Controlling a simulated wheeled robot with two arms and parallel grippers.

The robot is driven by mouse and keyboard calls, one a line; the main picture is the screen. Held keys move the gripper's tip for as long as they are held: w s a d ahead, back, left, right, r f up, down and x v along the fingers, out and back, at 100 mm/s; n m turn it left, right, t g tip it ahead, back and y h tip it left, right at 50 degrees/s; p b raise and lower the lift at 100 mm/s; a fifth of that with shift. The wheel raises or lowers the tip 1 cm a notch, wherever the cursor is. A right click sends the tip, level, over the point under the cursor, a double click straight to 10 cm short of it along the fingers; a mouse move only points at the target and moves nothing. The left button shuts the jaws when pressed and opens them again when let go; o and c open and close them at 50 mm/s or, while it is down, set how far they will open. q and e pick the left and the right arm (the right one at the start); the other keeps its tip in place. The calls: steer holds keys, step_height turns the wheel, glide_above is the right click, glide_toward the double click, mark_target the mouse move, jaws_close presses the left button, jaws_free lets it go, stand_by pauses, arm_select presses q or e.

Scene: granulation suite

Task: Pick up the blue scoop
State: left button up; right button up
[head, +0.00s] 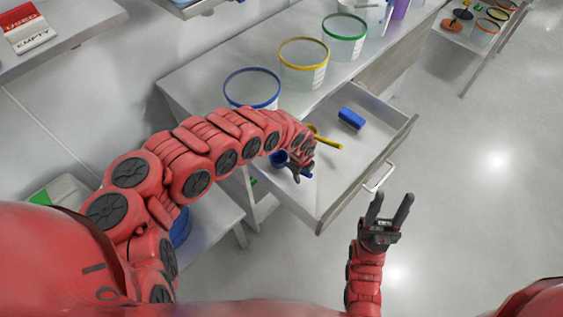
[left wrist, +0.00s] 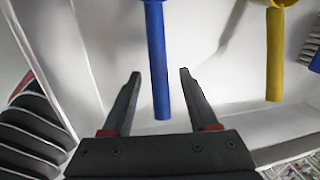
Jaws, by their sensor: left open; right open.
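The blue scoop (head: 279,158) lies in the open drawer, partly hidden by my left arm in the head view. In the left wrist view its straight blue handle (left wrist: 157,62) points down between the two fingers of my left gripper (left wrist: 160,88). The fingers stand apart on both sides of the handle, and I see no contact. My left gripper (head: 299,172) is over the left part of the drawer in the head view.
The drawer (head: 357,173) also holds a yellow scoop (head: 327,142), close to the blue one, and a blue brush (head: 351,118). The yellow handle (left wrist: 275,55) shows right of my left gripper. Tubs with blue (head: 252,88), yellow (head: 304,62) and green (head: 344,36) rims stand on the counter.

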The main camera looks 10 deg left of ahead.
arm_select(q)
jaws_close()
stand_by(1.4)
